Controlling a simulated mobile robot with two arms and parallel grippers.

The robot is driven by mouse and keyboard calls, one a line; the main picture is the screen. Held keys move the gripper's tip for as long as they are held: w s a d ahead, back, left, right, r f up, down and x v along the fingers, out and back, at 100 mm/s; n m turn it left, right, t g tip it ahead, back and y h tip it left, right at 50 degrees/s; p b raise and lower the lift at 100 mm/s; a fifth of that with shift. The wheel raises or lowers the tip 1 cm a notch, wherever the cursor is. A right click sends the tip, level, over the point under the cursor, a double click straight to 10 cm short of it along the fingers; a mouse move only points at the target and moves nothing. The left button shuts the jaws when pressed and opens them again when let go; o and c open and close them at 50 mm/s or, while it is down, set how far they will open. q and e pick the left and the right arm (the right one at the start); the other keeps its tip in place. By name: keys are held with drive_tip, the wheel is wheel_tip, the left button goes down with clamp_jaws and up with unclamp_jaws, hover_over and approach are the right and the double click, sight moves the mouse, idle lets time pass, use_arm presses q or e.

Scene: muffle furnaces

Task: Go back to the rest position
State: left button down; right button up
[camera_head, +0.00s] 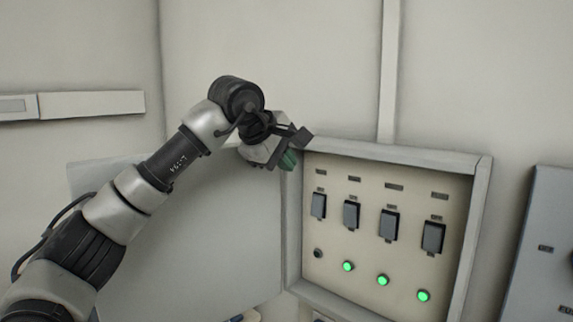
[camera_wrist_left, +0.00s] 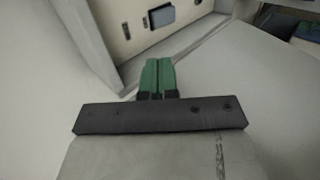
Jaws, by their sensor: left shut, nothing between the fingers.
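My left gripper (camera_head: 288,160) has green fingers and is at the upper left corner of an open electrical box, near its hinge side. In the left wrist view the gripper (camera_wrist_left: 158,76) is shut with nothing between the fingers. The fingers point toward the corner between the box frame and its open door; I cannot tell whether they touch. My left arm reaches in from the lower left of the head view. My right gripper is not in either view.
The electrical box (camera_head: 385,155) holds several dark switches, with three lit green lights (camera_head: 382,280) below. Its grey door (camera_head: 190,240) stands open to the left, behind my arm. A grey panel (camera_head: 540,250) stands at the right. A rail (camera_head: 90,104) runs along the left wall.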

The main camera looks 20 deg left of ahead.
use_arm(q)
drive_tip(key=s+d+f+n+g+h, duration=0.25)
drive_tip(key=d+f+h, duration=0.35)
drive_tip(key=d+h, duration=0.3)
drive_tip(key=s+d+f+n+g+h, duration=0.1)
drive_tip(key=s+d+f+n+h, duration=0.15)
drive_tip(key=d+f+h, duration=0.6)
drive_tip(key=s+a+f+m+t+y, duration=0.3)
drive_tip(key=s+a+f+m+y, duration=0.15)
drive_tip(key=f+m+y, duration=0.35)
drive_tip(key=s+a+f+m+t+y, duration=0.3)
drive_tip(key=a+f+m+y, duration=0.25)
drive_tip(key=f+m, duration=0.35)
drive_tip(key=s+a+f+m+t+y, duration=0.45)
drive_tip(key=f+m+y, duration=0.3)
drive_tip(key=m, duration=0.25)
drive_tip(key=s+a+f+n+g, duration=0.1)
drive_tip(key=s+f+n+g, duration=0.1)
drive_tip(key=s+f+g, duration=0.35)
drive_tip(key=s+f+n+g, duration=0.2)
drive_tip(key=s+g, duration=0.1)
drive_tip(key=s, duration=0.6)
drive_tip(key=s+a+f+n+g, duration=0.1)
drive_tip(key=s+f+n+g, duration=0.1)
drive_tip(key=s+f+g, duration=0.35)
wheel_tip(320, 180, down, 26)
drive_tip(key=s, duration=0.3)
drive_tip(key=s+a+f, duration=0.2)
drive_tip(key=s+f, duration=1.3)
drive_tip(key=shift+a, duration=0.25)
